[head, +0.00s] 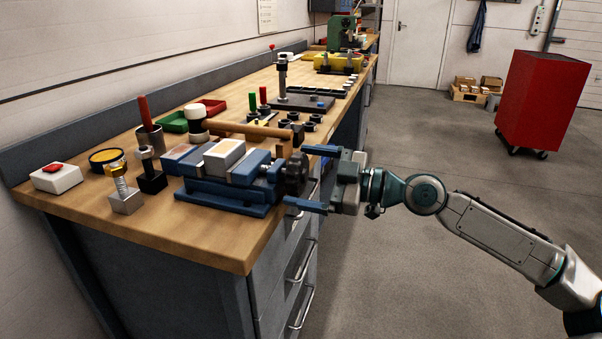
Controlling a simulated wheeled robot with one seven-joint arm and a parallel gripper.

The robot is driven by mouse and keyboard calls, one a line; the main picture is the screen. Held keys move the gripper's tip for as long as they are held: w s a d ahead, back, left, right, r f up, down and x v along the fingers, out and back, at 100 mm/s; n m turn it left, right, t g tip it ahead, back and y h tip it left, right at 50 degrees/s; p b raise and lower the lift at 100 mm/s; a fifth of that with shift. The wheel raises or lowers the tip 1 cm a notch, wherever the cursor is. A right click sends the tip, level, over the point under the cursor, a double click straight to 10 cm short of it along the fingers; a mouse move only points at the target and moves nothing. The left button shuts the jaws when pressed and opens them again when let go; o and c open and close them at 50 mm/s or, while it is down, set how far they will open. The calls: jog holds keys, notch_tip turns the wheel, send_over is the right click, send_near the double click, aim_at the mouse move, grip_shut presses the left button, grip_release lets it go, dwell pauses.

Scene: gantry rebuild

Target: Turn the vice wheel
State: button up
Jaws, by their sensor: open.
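The vice (224,180) is blue and stands on the near end of the wooden workbench, with a light block (224,156) between its jaws. The vice wheel (294,174) is dark with a lobed rim and sits on the vice's right end, at the bench's front edge. My gripper (306,179) reaches in from the right. Its two blue fingers are open, one on the far side of the wheel and one on the near side. The wheel lies between or just beyond the fingertips; I cannot tell whether they touch it.
On the workbench (150,222), a mallet (238,128), a red-button box (57,177), a bolt on a block (124,192) and green and red trays crowd around the vice. Drawer handles (302,262) stick out below. A red cabinet (541,102) stands far right; the floor between is clear.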

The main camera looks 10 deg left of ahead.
jog(key=s+d+p, duration=0.1)
jog(key=d, duration=1.1)
jog(key=shift+d, duration=0.25)
